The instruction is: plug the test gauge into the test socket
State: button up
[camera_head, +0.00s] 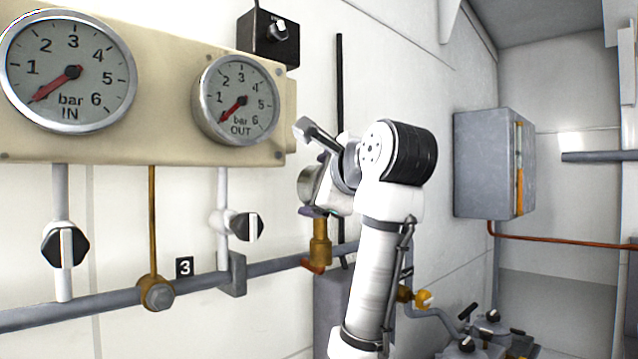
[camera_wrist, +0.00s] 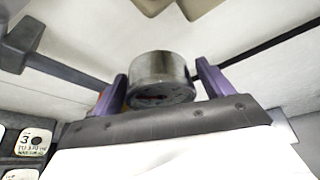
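The test gauge (camera_wrist: 158,72) is a short silver cylinder with a pale dial edge, between the two purple fingers of my gripper (camera_wrist: 165,88) in the wrist view. The fingers flank it closely on both sides and appear shut on it. In the head view, the silver gauge body (camera_head: 307,184) shows beside my gripper (camera_head: 314,211), partly hidden by my wrist. Just below is an upright brass fitting (camera_head: 320,242) on the grey pipe, apparently the test socket. Whether the gauge's stem is seated in it cannot be told.
A cream panel (camera_head: 150,150) with the IN gauge (camera_head: 68,71) and OUT gauge (camera_head: 237,101) stands at left. A grey cabinet (camera_head: 487,165) is on the right wall.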

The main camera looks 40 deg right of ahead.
jog(key=shift+o, duration=1.1)
